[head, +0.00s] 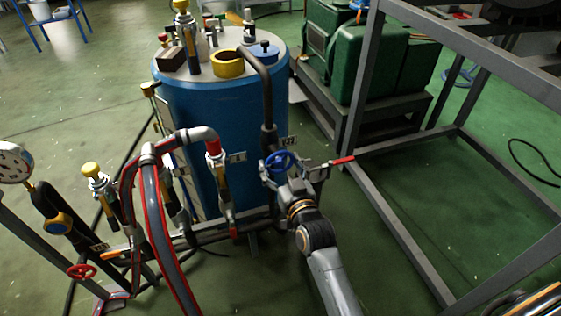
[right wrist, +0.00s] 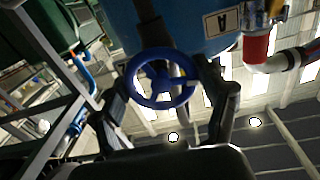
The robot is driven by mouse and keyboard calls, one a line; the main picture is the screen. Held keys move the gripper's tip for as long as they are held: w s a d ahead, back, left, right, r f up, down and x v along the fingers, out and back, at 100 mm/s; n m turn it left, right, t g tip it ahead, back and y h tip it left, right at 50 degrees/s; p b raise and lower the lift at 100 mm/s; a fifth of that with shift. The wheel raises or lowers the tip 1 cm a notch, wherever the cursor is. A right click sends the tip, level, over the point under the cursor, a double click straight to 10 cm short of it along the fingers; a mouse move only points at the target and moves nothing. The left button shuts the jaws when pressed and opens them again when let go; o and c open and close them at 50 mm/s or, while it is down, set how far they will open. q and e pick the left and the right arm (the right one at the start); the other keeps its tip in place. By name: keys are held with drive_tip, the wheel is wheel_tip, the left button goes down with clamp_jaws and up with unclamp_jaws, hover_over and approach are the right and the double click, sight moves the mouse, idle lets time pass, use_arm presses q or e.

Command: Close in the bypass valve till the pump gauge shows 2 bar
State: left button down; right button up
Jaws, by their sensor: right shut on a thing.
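A blue handwheel (head: 280,161) is on the pipework in front of the blue tank, below a small tag (head: 288,141). It also shows in the right wrist view (right wrist: 160,78) as a spoked wheel. I cannot tell for sure that it is the bypass valve. My right gripper (head: 293,172) is at this wheel and shut on it, with one finger on each side. A round white dial gauge (head: 14,163) is at the left edge of the head view; its reading is too small to tell. My left gripper is not in view.
A blue tank (head: 215,125) with fittings on top stands behind the wheel. A red handwheel (head: 82,271) is low at the left, and a red-striped hose (head: 156,210) crosses the front. A grey metal frame (head: 395,225) stands at the right, with green machinery (head: 375,60) behind.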

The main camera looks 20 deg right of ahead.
drive_tip(key=shift+r, duration=0.1)
drive_tip(key=o, duration=1.2)
drive_tip(key=shift+c, duration=0.2)
drive_tip(key=s, duration=1.2)
drive_tip(key=shift+d, duration=0.2)
